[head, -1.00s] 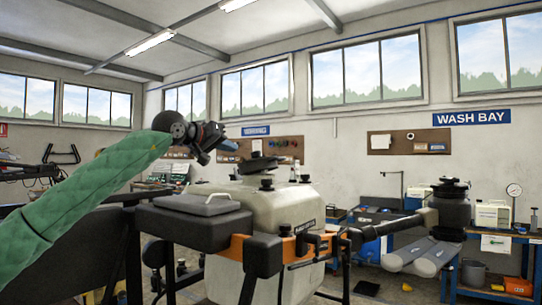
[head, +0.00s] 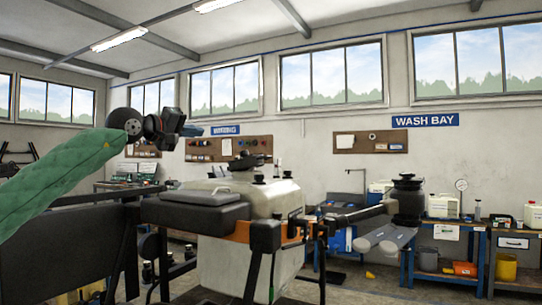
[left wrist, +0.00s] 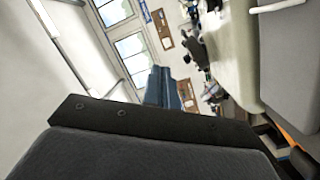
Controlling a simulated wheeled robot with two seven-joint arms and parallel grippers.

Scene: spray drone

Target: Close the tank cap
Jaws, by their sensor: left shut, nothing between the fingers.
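The spray drone's off-white tank (head: 235,245) stands in the middle of the head view, held in an orange and black frame. A black cap (head: 246,163) is on top of the tank. It looks tilted, but it is too small to tell how it sits on the opening. My left gripper (head: 192,130) is up and to the left of the cap, shut, empty and apart from it. In the left wrist view its blue-grey fingers (left wrist: 162,88) are together, and the pale tank (left wrist: 228,45) is to their right. My right gripper is not in view.
A grey-lidded black box (head: 190,207) is on the drone's near left side. A drone arm with a black motor (head: 408,203) reaches right. Blue work benches (head: 440,258) stand along the back wall. The air above the tank is clear.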

